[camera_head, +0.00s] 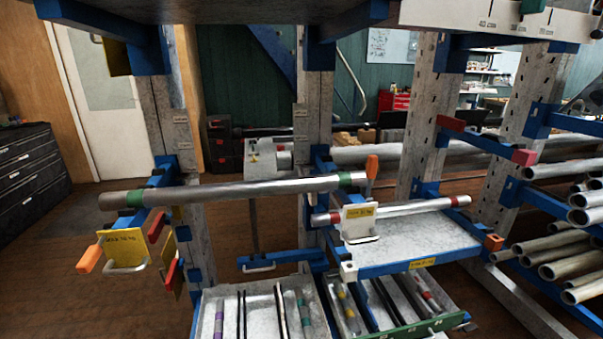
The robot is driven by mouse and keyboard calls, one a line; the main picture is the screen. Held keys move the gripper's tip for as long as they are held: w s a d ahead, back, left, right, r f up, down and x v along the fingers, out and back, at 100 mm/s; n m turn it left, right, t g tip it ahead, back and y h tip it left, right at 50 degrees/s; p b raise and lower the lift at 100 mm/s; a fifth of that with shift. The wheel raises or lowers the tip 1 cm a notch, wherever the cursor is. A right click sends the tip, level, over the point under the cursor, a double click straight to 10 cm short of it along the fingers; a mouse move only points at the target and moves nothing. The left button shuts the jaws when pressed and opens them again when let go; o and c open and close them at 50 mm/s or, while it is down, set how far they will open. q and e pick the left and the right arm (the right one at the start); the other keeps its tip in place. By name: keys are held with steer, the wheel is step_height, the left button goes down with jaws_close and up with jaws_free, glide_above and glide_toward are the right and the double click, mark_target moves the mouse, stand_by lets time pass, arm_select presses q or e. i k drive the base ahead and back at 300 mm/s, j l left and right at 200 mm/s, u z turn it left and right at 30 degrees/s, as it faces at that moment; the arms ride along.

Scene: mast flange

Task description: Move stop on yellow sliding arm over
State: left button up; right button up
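No arm of the rack is plainly yellow all over. A yellow plate (122,250) with dark lettering hangs at the left end of the rack, with a grey handle (126,267) at its lower edge. An orange block-shaped stop (90,260) sticks out at the plate's left side. A second, narrower yellow plate (170,262) hangs just right of it, with a red piece (174,273) at its edge. Another orange stop (372,167) stands upright by the right end of the long grey pipe (235,191). Neither of my grippers is in view.
The pipe, with green bands, lies across blue arms. A tray (415,240) holds a red-banded pipe (400,208) and a white label plate (358,222); an orange stop (494,242) sits at its right corner. Drawers with short rods lie below. Pipes (560,245) are stacked at right.

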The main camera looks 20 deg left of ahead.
mark_target(88, 263)
steer(key=j+u, duration=0.1)
steer(key=u, duration=0.75)
steer(key=i+l, duration=0.05)
